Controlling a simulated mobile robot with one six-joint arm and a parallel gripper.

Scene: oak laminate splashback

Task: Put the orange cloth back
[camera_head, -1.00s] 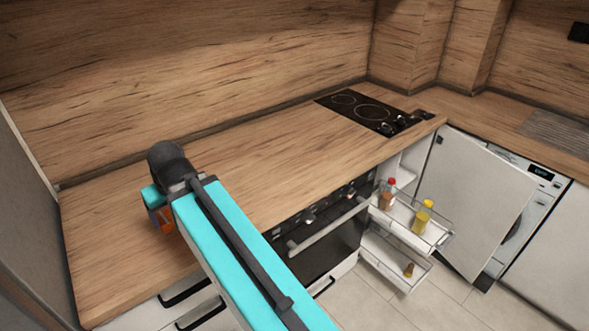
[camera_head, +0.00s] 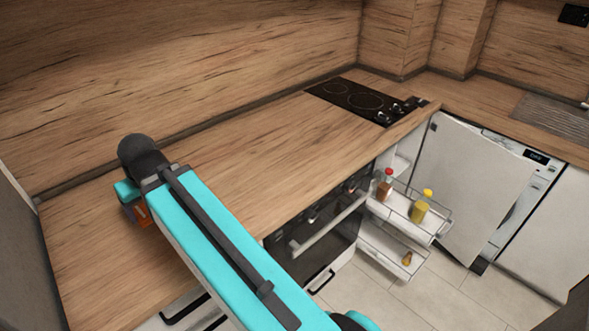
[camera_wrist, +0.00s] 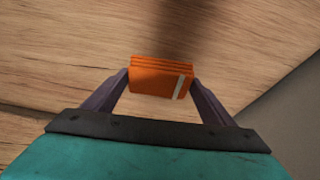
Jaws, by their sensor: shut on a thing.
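The orange cloth (camera_wrist: 158,76) is a folded stack with a pale stripe near its right end. It sits between the two fingers of my gripper (camera_wrist: 160,84) in the wrist view, and the gripper is shut on it. In the head view a small orange part of the cloth (camera_head: 143,215) shows beside my gripper (camera_head: 135,209) over the left end of the counter; my arm hides most of it. I cannot tell the exact gap between cloth and counter.
The wooden counter (camera_head: 250,150) is bare up to the black hob (camera_head: 362,101). A pull-out rack (camera_head: 400,205) stands open, holding a red-capped bottle (camera_head: 385,187) and a yellow bottle (camera_head: 420,208). A white cabinet door (camera_head: 480,185) stands open near the washing machine (camera_head: 527,195).

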